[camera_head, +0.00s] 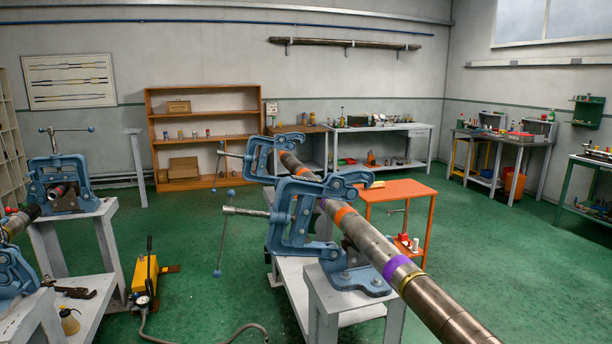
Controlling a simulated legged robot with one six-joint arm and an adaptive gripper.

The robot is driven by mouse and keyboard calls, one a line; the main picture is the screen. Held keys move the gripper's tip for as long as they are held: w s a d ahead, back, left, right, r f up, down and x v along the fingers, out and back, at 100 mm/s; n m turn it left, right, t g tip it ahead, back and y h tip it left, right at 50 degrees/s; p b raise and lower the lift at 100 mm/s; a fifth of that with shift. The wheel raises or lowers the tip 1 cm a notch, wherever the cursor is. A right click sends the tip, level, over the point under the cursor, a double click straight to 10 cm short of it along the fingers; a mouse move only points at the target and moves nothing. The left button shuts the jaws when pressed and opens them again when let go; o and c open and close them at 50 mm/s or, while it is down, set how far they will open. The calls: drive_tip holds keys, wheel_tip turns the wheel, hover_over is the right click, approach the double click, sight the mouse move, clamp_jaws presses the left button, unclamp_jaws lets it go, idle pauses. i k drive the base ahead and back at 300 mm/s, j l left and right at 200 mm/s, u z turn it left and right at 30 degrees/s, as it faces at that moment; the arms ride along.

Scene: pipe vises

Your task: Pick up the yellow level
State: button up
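I cannot make out the yellow level for certain. A small flat yellow item (377,184) lies on top of the orange table (405,190), just behind the nearer blue vise; it is too small to tell if it is the level. A yellow hand pump (145,275) with a gauge and a black lever stands on the floor at the left. My gripper is not in view.
Blue pipe vises (297,222) on grey stands hold a long pipe (370,240) with orange and purple bands across the middle and right. Another blue vise (62,185) stands at the left. A hose (205,338) lies on the green floor. Floor between pump and central stand is mostly clear.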

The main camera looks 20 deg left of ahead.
sight(377, 185)
drive_tip(key=i+l+z, duration=0.4)
drive_tip(key=l, duration=0.3)
drive_tip(key=i+l+z, duration=0.85)
drive_tip(key=i+l, duration=0.15)
drive_tip(key=i, duration=0.2)
drive_tip(key=i+j+u, duration=0.1)
drive_tip(key=i+u, duration=0.65)
drive_tip(key=i+l+u, duration=0.1)
drive_tip(key=i+u, duration=0.25)
drive_tip(key=i+j+u, duration=0.25)
drive_tip(key=i, duration=0.35)
drive_tip(key=i+l+u, duration=0.1)
drive_tip(key=i+u, duration=0.2)
drive_tip(key=i, duration=0.35)
drive_tip(key=i+l+u, duration=0.1)
drive_tip(key=i, duration=0.65)
drive_tip(key=i+l, duration=0.15)
drive_tip(key=i, duration=0.65)
drive_tip(key=i+j+u, duration=0.15)
drive_tip(key=i+j, duration=0.3)
drive_tip(key=i, duration=0.15)
drive_tip(key=i+j+u, duration=0.15)
drive_tip(key=i+j, duration=0.25)
drive_tip(key=i, duration=0.2)
drive_tip(key=i+j+z, duration=0.15)
drive_tip(key=i+j, duration=0.15)
drive_tip(key=j, duration=0.1)
